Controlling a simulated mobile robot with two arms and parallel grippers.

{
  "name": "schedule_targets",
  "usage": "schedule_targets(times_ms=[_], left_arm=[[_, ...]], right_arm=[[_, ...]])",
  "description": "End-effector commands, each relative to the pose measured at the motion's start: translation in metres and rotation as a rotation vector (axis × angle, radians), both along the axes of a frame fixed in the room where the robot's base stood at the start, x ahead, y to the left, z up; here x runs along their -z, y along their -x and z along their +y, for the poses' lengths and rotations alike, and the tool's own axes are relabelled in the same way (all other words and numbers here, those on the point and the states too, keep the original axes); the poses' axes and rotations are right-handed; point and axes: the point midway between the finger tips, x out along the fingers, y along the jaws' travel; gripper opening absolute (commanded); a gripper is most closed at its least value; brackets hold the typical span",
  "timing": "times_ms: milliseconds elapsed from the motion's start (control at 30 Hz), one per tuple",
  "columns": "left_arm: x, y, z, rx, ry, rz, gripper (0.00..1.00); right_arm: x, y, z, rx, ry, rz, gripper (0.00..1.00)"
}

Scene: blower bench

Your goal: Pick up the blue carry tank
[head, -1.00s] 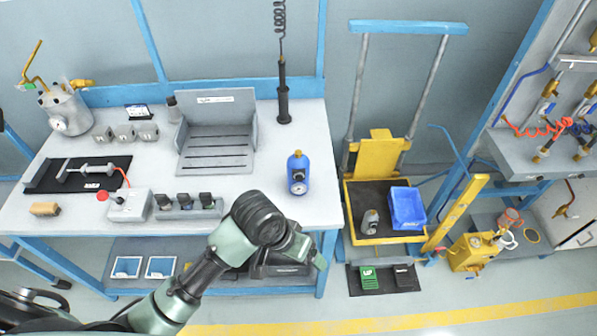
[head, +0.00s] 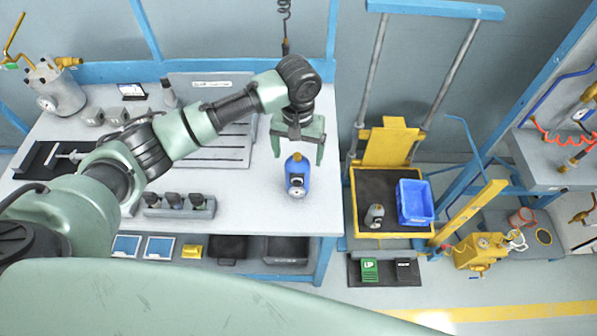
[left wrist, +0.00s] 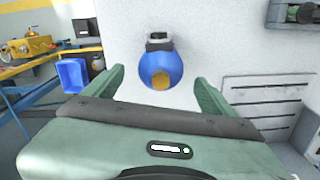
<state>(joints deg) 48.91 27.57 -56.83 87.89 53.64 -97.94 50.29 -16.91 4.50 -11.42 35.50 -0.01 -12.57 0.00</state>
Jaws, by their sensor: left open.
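The blue carry tank (head: 296,177) stands upright on the white bench top, near its right edge. It has a brass top and a round gauge on its front. My left gripper (head: 298,158) is open and points down, just above and behind the tank in the head view. In the left wrist view the tank (left wrist: 160,68) lies ahead of the gap between the two open fingers (left wrist: 160,85), with its brass cap toward me. No contact shows. My right gripper is not in view.
A grey slotted fixture (head: 222,140) stands left of the tank, and a holder with several black knobs (head: 178,207) sits front left. Right of the bench is a yellow lift cart (head: 385,235) with a blue bin (head: 414,202). The bench top around the tank is clear.

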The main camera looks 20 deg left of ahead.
Motion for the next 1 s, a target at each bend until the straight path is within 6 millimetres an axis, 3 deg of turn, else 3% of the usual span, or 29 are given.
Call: schedule_targets(times_ms=[100,200,333,500,667,900,967,1000], left_arm=[[0.012,0.003,0.001,0.000,-0.002,0.003,0.86],[0.026,0.006,0.002,0.000,-0.002,0.002,0.86],[0.046,0.006,0.001,0.000,0.000,0.001,0.86],[0.055,0.006,0.001,0.002,0.000,-0.002,0.86],[0.055,0.006,0.001,0.002,0.000,-0.003,0.86],[0.055,0.006,0.001,0.002,0.000,-0.003,0.19],[0.055,0.006,0.001,0.002,0.000,-0.003,0.02],[0.055,0.006,0.001,0.002,0.000,-0.003,0.00]], right_arm=[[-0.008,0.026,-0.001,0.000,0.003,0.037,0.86],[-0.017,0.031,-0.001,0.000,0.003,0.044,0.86],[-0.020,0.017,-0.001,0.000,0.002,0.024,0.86],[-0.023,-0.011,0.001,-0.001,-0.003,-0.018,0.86],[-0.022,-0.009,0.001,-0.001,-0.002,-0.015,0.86],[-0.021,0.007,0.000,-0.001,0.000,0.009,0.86],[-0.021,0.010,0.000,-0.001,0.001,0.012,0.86],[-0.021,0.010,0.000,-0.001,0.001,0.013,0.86]])
